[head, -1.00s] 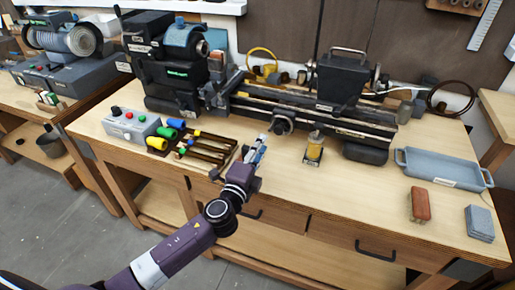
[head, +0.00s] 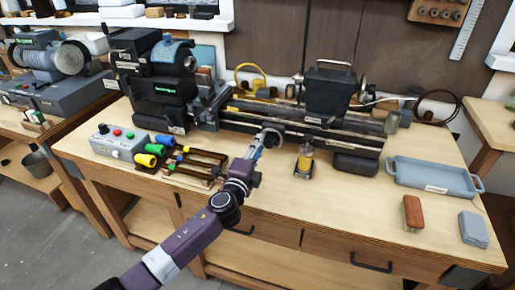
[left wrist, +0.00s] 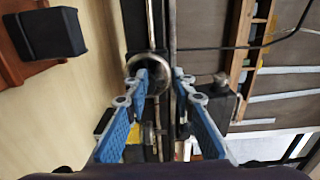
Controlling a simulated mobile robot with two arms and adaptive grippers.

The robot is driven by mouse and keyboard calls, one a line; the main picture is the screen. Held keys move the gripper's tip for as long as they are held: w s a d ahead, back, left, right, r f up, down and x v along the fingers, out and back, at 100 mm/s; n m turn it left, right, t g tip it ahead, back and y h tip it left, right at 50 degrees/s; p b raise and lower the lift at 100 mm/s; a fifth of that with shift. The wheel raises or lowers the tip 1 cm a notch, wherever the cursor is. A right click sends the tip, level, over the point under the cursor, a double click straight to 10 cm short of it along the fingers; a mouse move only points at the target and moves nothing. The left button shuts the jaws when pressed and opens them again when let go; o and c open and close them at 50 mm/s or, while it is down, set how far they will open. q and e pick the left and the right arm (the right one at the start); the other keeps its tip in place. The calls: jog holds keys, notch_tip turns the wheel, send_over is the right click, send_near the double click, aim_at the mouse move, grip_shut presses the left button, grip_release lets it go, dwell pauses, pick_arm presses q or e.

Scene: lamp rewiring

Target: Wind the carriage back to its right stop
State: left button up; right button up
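The lathe (head: 160,92) stands along the back of the bench. Its bed runs right from the headstock. A black block with a top handle (head: 332,88) sits over the bed at the right; I cannot tell whether it is the carriage. My left gripper (head: 264,141) reaches the front of the bed and partly covers a round metal handwheel (head: 271,134). In the left wrist view, the gripper's blue fingers (left wrist: 161,76) are spread, with the wheel's shiny rim (left wrist: 152,62) at the left fingertip. I cannot tell whether they touch. My right gripper is not in view.
A small yellow-labelled bottle (head: 305,160) stands close right of the gripper. Several coloured-handled tools (head: 190,160) and a button box (head: 120,140) lie to the left. A blue tray (head: 432,176), a red-brown block (head: 412,212) and grey pads (head: 473,228) are at the right.

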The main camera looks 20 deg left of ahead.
pick_arm(q)
grip_shut()
jog(key=shift+d, duration=0.1)
